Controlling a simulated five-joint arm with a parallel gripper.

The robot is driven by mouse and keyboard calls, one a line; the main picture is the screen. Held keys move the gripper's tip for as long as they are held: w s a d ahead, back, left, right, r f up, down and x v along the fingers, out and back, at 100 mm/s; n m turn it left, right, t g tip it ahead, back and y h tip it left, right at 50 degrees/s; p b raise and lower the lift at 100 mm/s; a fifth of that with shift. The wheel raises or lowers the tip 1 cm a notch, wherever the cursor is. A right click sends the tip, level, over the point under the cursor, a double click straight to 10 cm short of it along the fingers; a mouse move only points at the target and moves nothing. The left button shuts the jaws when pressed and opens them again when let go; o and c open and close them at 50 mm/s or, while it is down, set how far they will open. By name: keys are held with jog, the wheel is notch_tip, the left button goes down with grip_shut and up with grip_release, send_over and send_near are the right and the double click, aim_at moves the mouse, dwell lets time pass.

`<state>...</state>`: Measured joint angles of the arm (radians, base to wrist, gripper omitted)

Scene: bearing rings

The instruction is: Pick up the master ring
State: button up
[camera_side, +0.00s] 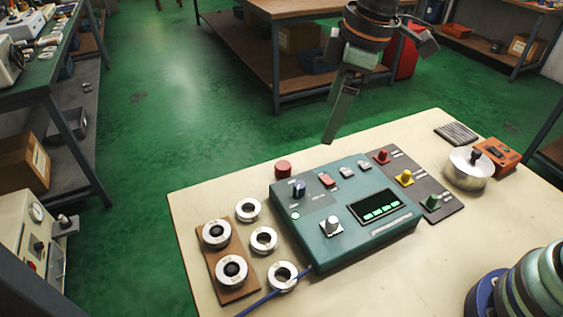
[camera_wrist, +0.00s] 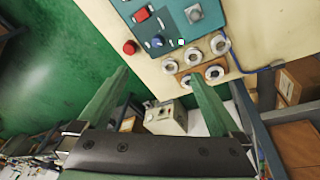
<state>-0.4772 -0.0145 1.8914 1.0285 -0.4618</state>
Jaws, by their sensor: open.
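Several silver bearing rings lie at the left part of the cream bench. Three loose ones sit in a row, an upper ring (camera_side: 240,209), a middle ring (camera_side: 254,240) and a lower ring (camera_side: 271,275). Two more with dark centres, one upper (camera_side: 206,235) and one lower (camera_side: 220,274), sit on a brown wooden board (camera_side: 226,296). I cannot tell which is the master ring. My gripper (camera_wrist: 177,78) is open and empty, high above the bench's back edge. In the wrist view the rings are ahead, beyond the fingertips.
A teal control box (camera_side: 318,225) with knobs and a screen stands right of the rings. A red button (camera_side: 283,169) sits behind it. A grey switch panel (camera_side: 440,207) and a silver drum (camera_side: 462,177) stand farther right. A blue cable (camera_side: 265,299) runs near the lower ring.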

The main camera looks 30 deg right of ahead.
jog(key=s+a+f+n+g, duration=0.1)
jog(key=a+f+n, duration=0.4)
jog(key=a, duration=0.7)
jog(key=n+g+h, duration=0.1)
jog(key=n, duration=0.3)
send_over(231, 268)
notch_tip(231, 268, down, 6)
jog(key=r, duration=0.1)
jog(key=shift+n, duration=0.4)
jog(key=f, duration=0.7)
jog(key=shift+s, duration=0.35)
jog(key=shift+w+f, duration=0.15)
jog(key=shift+f, duration=1.35)
jog(key=shift+w+f, duration=0.15)
jog(key=shift+f, duration=1.35)
grip_shut()
jog(key=shift+r, duration=0.15)
